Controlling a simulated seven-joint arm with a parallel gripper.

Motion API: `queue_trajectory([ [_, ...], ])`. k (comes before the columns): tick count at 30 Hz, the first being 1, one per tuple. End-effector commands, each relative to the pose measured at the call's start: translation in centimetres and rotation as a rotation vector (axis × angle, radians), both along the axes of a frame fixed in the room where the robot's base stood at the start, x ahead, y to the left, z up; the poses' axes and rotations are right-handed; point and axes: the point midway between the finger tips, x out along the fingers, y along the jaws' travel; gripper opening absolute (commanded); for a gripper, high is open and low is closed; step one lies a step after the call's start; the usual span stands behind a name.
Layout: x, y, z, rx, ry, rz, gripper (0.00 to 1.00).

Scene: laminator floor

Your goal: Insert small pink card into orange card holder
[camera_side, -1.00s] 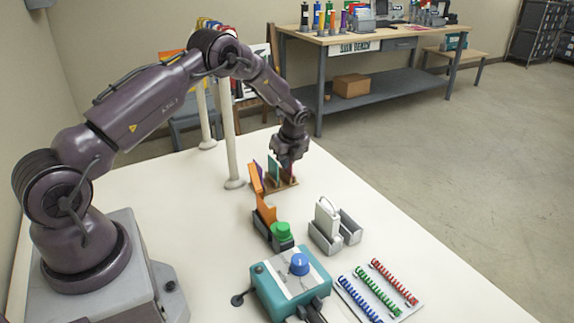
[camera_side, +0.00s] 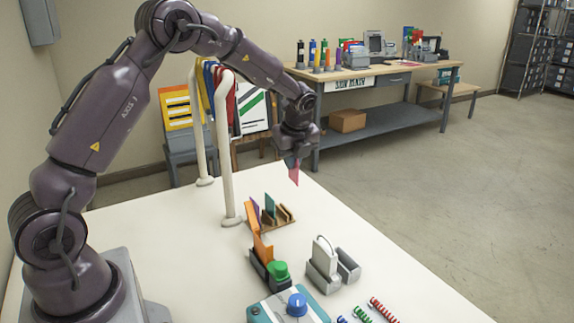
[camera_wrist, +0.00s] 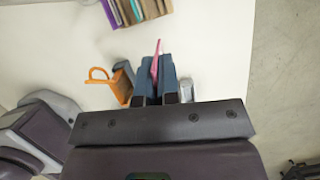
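The pink card (camera_wrist: 157,60) shows edge-on between the two fingers in the wrist view. The orange card holder (camera_side: 262,247) stands in a dark grey tray beside a green knob, nearer the side camera than the rack. In the wrist view the orange card holder (camera_wrist: 121,84), with its loop, lies left of the fingers, apart from the card. Its slot cannot be made out.
The wooden rack (camera_side: 284,216) holds a green card and a purple card. A white holder (camera_side: 324,254) stands in a grey tray to the right. A white post (camera_side: 227,150) rises left of the rack. A teal device with a blue knob (camera_side: 297,304) and coloured coils are at the front.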

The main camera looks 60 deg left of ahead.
Motion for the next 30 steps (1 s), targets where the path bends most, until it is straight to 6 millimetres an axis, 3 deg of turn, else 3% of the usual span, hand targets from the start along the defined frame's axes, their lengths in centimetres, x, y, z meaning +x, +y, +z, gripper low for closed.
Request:
queue_trajectory([
  [1, -1.2, -1.5, 0.5, 0.0, 0.002, -0.012, 0.0],
  [6, -6.0, -5.4, 0.7, 0.0, 0.015, -0.013, 0.0],
  [9, -8.6, -6.9, 0.2, -0.002, 0.024, 0.002, 0.0],
  [15, -12.4, -7.8, -1.6, -0.007, 0.049, 0.061, 0.0],
  [30, -12.4, -7.9, -3.4, -0.011, 0.03, 0.107, 0.0],
])
